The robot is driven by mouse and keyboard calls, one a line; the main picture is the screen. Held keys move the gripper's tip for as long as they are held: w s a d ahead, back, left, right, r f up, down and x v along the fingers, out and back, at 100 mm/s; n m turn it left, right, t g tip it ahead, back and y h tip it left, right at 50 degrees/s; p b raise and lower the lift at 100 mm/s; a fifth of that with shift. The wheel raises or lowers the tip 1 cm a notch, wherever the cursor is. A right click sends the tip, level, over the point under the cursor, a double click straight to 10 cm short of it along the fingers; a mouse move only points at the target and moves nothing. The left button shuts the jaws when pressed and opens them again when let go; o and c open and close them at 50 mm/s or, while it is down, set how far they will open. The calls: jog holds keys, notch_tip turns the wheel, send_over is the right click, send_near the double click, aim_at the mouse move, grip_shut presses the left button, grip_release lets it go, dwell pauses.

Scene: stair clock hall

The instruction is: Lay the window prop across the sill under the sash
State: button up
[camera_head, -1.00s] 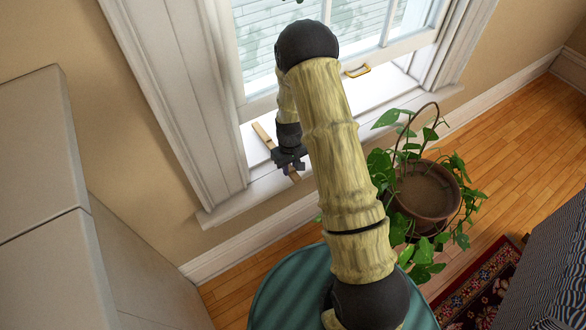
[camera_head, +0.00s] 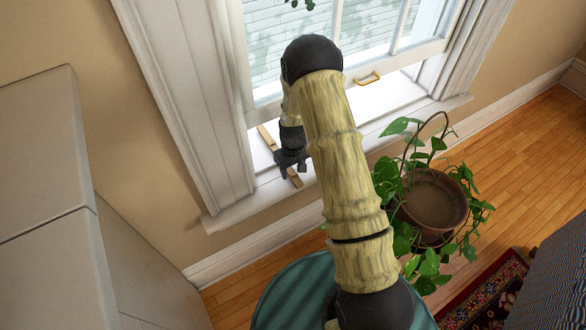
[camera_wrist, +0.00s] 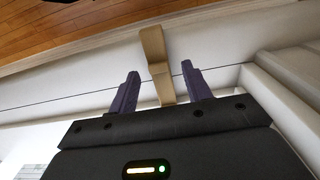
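The window prop is a flat tan wooden strip (camera_head: 295,178) lying on the white sill (camera_head: 240,208), running from near the sash toward the sill's front edge. The sash (camera_head: 400,48) is raised a little, with a gap under its bottom rail. My gripper (camera_head: 290,165) is low over the middle of the prop and hides part of it. In the wrist view, the prop (camera_wrist: 154,45) shows between the two separated fingers of my gripper (camera_wrist: 160,70), with space on both sides. The prop looks bent or stepped there. Its contact with the sill under my gripper is hidden.
A brass sash handle (camera_head: 367,78) sits on the sash rail. A leafy plant in a brown pot (camera_head: 435,205) stands to the right, close to my arm. A teal round surface (camera_head: 290,290) is below. A pale cabinet (camera_head: 45,170) is at left. The sill's right part is clear.

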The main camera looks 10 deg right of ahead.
notch_tip(320, 180, up, 17)
jog(key=p, duration=0.2)
jog(key=shift+r, duration=0.2)
dwell(0.5)
dwell(0.7)
jog(key=s+d+r+m+t, duration=0.15)
jog(key=s+r, duration=0.35)
jog(key=s, duration=0.5)
jog(key=s+r+m+t, duration=0.15)
jog(key=s+r, duration=0.35)
jog(key=s, duration=0.5)
notch_tip(320, 180, up, 17)
jog(key=p, duration=1.7)
jog(key=shift+m+p, duration=0.3)
jog(key=shift+r, duration=0.1)
